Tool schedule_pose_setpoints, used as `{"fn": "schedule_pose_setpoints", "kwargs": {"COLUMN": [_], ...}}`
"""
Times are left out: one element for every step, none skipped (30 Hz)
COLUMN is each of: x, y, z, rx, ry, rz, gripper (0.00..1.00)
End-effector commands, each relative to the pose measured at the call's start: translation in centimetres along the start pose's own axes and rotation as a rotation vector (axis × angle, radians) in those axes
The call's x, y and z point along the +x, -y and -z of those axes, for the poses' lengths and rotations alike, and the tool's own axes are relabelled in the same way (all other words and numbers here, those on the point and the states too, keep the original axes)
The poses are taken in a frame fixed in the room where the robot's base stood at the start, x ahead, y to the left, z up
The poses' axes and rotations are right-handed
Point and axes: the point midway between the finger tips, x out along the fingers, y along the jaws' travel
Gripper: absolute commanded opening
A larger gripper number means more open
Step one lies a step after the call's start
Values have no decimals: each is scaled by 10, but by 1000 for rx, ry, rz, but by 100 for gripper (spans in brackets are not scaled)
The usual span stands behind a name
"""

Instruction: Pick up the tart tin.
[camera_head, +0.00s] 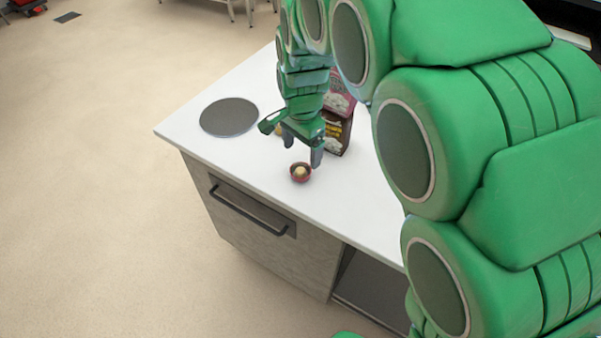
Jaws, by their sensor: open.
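A small round reddish-brown dish (300,179) with a pale yellow lump in it stands on the white counter, near its front edge. It looks like the tart tin, but it is too small to be sure. My gripper (302,152) points down just behind and above the dish. Its two dark fingers are apart with nothing visible between them. The dish appears clear of the fingers, though the exact gap cannot be told from this view.
A dark pink-and-brown box (340,126) stands close behind my gripper on the right. A small yellowish thing (279,131) is mostly hidden behind the gripper. A flat grey disc (229,117) lies to the left. The white counter (250,163) is clear in front.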

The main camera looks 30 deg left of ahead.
Motion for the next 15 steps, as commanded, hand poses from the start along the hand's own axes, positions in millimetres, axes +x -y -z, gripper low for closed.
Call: {"fn": "schedule_pose_setpoints", "kwargs": {"x": [3, 5, 8, 10, 13, 17, 20, 22, 25, 27, 28, 30, 32, 34, 38], "y": [2, 2, 2, 2, 2, 1, 1, 1, 1, 1, 1, 2, 2, 2, 3], "z": [-1, -1, -1, -1, -1, -1, -1, -1, -1, -1, -1, -1, -1, -1, 0], "rx": [0, 0, 1, 1, 1, 1, 2, 2, 2, 2, 2, 2, 2, 2, 2], "ry": [1, 1, 1, 1, 1, 2, 2, 2, 2, 2, 2, 2, 2, 2, 2], "rz": [-1, 0, 0, -1, -1, -2, -2, -3, -2, -2, -2, -1, -1, -1, -1], "gripper": [86, 86, 86, 86, 86, 86, 86, 86, 86, 86, 86, 86, 86, 86, 86]}}
